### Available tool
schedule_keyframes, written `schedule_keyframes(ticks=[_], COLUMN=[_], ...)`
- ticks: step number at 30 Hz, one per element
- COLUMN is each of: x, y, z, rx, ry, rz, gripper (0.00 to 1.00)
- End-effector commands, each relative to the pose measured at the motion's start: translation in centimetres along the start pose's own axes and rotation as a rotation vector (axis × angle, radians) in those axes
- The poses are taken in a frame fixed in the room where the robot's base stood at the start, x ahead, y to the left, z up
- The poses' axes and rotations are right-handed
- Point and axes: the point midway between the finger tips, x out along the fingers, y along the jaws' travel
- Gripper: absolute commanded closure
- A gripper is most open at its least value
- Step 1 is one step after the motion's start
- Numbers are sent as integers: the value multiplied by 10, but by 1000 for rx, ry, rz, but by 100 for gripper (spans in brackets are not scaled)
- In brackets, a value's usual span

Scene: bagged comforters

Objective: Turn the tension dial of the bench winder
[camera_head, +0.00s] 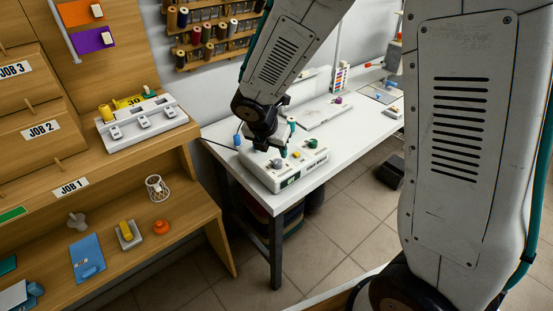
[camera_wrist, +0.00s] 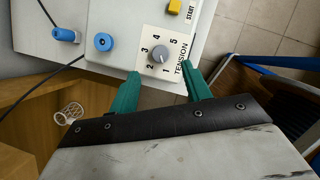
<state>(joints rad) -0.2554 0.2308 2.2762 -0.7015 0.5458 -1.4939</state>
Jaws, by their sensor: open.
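The bench winder (camera_head: 290,172) is a white box on the white table. In the wrist view its tension dial (camera_wrist: 161,54) is a grey round knob on a cream panel marked 1 to 5 and TENSION. A light mark on the knob seems to face the 1, but it is small. My gripper (camera_wrist: 163,73) is open, its two green fingers apart at the lower left and right of the dial, with nothing between them. I cannot tell their height above it.
Wooden shelves (camera_head: 190,215) stand at left. The table (camera_head: 345,120) has free room at its front edge.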

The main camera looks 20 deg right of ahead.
Motion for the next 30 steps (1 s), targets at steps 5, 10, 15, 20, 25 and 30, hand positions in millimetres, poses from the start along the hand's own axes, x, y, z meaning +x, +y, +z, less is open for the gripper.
schedule_keyframes(ticks=[5, 10, 15, 20, 25, 30], x=[30, 54, 66, 67, 67, 67], y=[-1, -1, -1, -1, -1, -1], z=[0, 0, 0, 0, 0, 0], rx=[3, 5, 5, 6, 7, 7], ry=[3, 2, 2, 1, 1, 1], rz=[-4, -4, -1, -1, -1, -1], gripper=[52, 52, 52, 52, 68, 96])
